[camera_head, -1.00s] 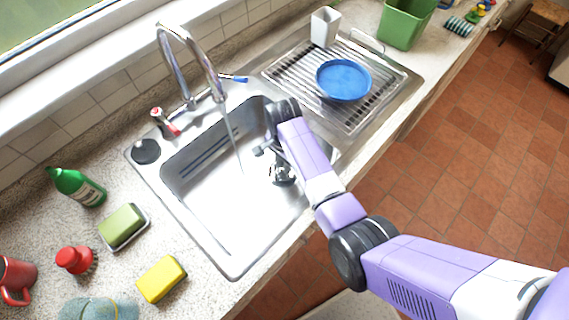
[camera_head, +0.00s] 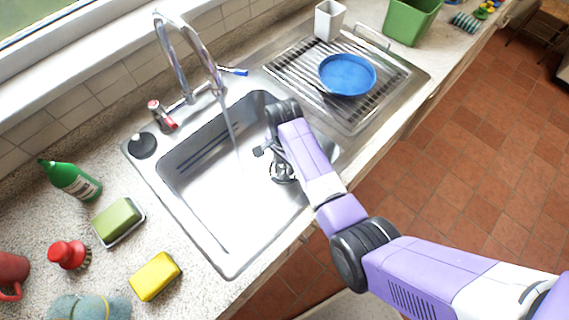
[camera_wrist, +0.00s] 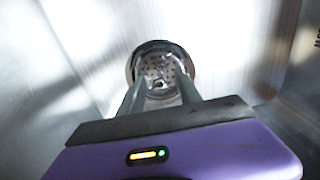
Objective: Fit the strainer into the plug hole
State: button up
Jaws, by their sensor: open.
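The strainer (camera_wrist: 158,66) is a shiny round metal basket with small holes. In the wrist view it lies within the round rim of the plug hole (camera_wrist: 192,66) in the sink floor; I cannot tell whether it sits flush. My gripper (camera_wrist: 161,84) is open, with its fingers pointing down at the strainer, one on each side of its near part. I cannot tell whether they touch it. In the head view the strainer and hole (camera_head: 283,172) are partly hidden by my arm.
The steel sink (camera_head: 215,205) has walls close around my gripper. Water runs from the tap (camera_head: 190,50) left of my arm. A drainer with a blue plate (camera_head: 347,74) lies beyond. A black plug (camera_head: 142,145), green sponge (camera_head: 118,218) and yellow sponge (camera_head: 155,276) sit on the left.

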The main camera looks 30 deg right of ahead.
notch_tip(320, 180, up, 8)
jog(key=shift+d+f+b, duration=0.1)
jog(key=shift+f+b, duration=0.05)
jog(key=shift+b, duration=0.2)
dwell(0.4)
jog(key=shift+w, duration=0.15)
jog(key=w+r+n+t, duration=0.4)
jog(key=w+t, duration=0.2)
jog(key=w, duration=0.3)
jog(key=s+r+n+t+b, duration=0.1)
jog(key=s+r+n+t, duration=0.35)
jog(key=s, duration=0.75)
jog(key=s+r+n+t+b, duration=0.1)
jog(key=s+r+n+t, duration=0.3)
jog(key=s, duration=0.7)
jog(key=s+r+n+t, duration=0.3)
jog(key=s+r, duration=0.3)
jog(key=s, duration=0.6)
jog(key=s+f+m+g, duration=0.1)
jog(key=s+f+g, duration=0.1)
jog(key=s, duration=0.7)
jog(key=shift+g+b, duration=0.35)
jog(key=shift+b, duration=0.1)
